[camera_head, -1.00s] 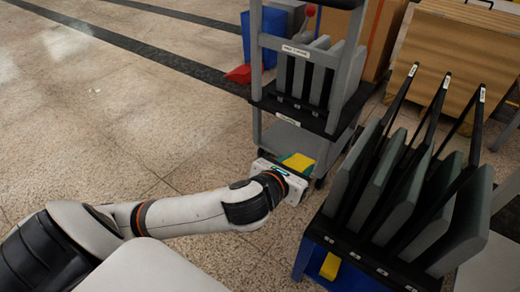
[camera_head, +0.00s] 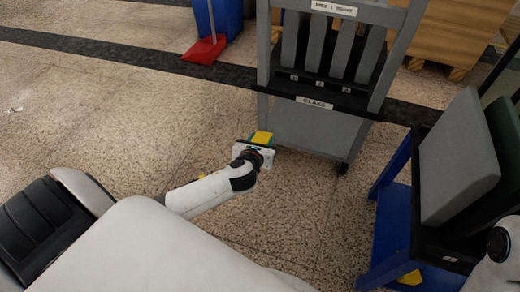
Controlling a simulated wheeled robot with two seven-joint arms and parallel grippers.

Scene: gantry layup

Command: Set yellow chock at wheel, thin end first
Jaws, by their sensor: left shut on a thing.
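The yellow chock (camera_head: 262,137) is in my left gripper (camera_head: 258,143), which is shut on it low by the grey cart's front left corner. Most of the chock is hidden behind the gripper, so I cannot tell which way its thin end points. The grey cart (camera_head: 310,128) has a black wheel (camera_head: 343,168) showing at its right front corner. Its left front wheel is hidden, and I cannot tell whether the chock touches it. My right gripper is not in view; a white and black part of my arm shows at the right edge.
A blue stand (camera_head: 392,205) with upright grey panels (camera_head: 455,155) stands at the right, with another yellow piece (camera_head: 411,277) low at its front. A red dustpan (camera_head: 204,49) and a blue bin (camera_head: 222,17) are at the back.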

